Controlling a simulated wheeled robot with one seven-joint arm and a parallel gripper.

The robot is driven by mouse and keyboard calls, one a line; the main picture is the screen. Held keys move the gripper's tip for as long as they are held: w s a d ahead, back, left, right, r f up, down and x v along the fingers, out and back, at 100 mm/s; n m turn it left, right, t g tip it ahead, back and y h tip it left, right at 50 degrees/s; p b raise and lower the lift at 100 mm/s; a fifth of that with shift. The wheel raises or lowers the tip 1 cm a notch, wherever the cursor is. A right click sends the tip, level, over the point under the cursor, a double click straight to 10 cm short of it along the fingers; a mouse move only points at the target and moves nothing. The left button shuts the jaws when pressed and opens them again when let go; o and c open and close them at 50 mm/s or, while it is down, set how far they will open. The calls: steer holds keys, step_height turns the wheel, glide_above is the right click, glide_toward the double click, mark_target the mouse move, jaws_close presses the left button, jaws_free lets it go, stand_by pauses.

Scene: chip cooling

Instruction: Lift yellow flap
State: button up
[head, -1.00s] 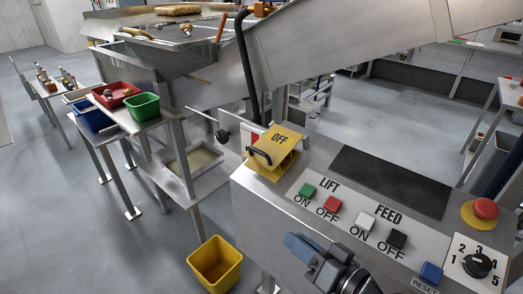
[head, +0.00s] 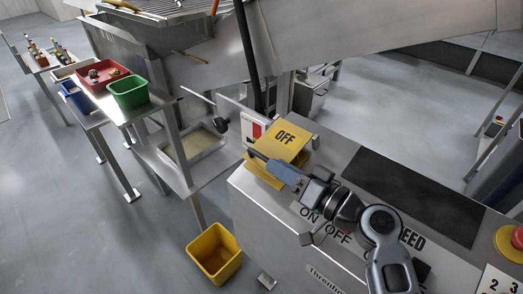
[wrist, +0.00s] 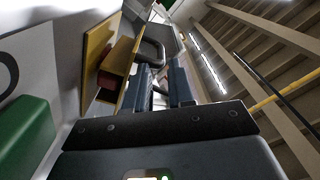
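The yellow flap (head: 290,133), marked OFF, sits at the far left corner of the control panel. It is tilted over a yellow base and looks down. In the wrist view the yellow flap (wrist: 101,50) is edge-on at left, with a dark red part under it. My gripper (head: 256,157) is at the flap's front edge. In the wrist view the fingers are apart with a gap; whether the handle lies between them is unclear.
My arm covers much of the LIFT and FEED buttons. A red stop button (head: 517,238) is at the panel's right. A green button (wrist: 28,137) is close at left in the wrist view. A yellow bin (head: 215,252) stands on the floor. A black pipe (head: 250,60) rises behind the flap.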

mark_target(261, 156)
steer(key=p+x, duration=0.1)
steer(key=x, duration=0.5)
jaws_close()
stand_by(0.5)
